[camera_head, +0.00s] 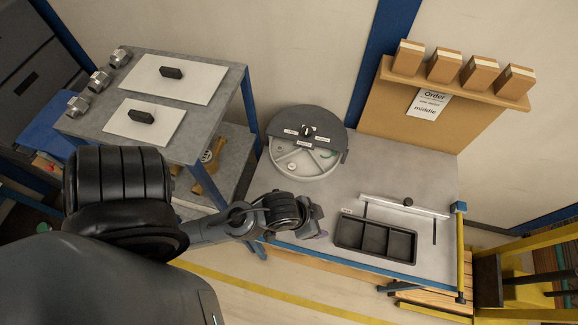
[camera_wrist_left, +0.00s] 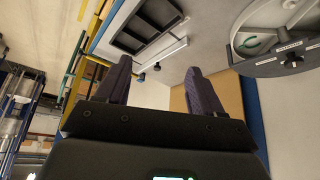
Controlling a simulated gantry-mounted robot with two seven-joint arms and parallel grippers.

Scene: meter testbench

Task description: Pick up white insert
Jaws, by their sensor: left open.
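A round grey tray (camera_head: 284,172) with compartments stands at the back left of the grey table, half covered by a dark labelled lid with a knob. A small white piece (camera_head: 292,166), which looks like the white insert, lies in its open part. In the left wrist view the tray (camera_wrist_left: 236,38) is at the upper right, and I cannot make out the insert surely. My left gripper (camera_head: 317,226) is open and empty, in front of and to the right of the tray, apart from it. Its two purple fingers (camera_wrist_left: 158,67) show in the wrist view. My right gripper is not in view.
A black bin with three compartments (camera_head: 338,231) stands right of my left gripper, with a white rail (camera_head: 385,202) behind it. A green ring (camera_head: 326,154) is in the tray. A board (camera_head: 400,110) with several boxes stands behind. A yellow post (camera_head: 460,250) is at the right edge.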

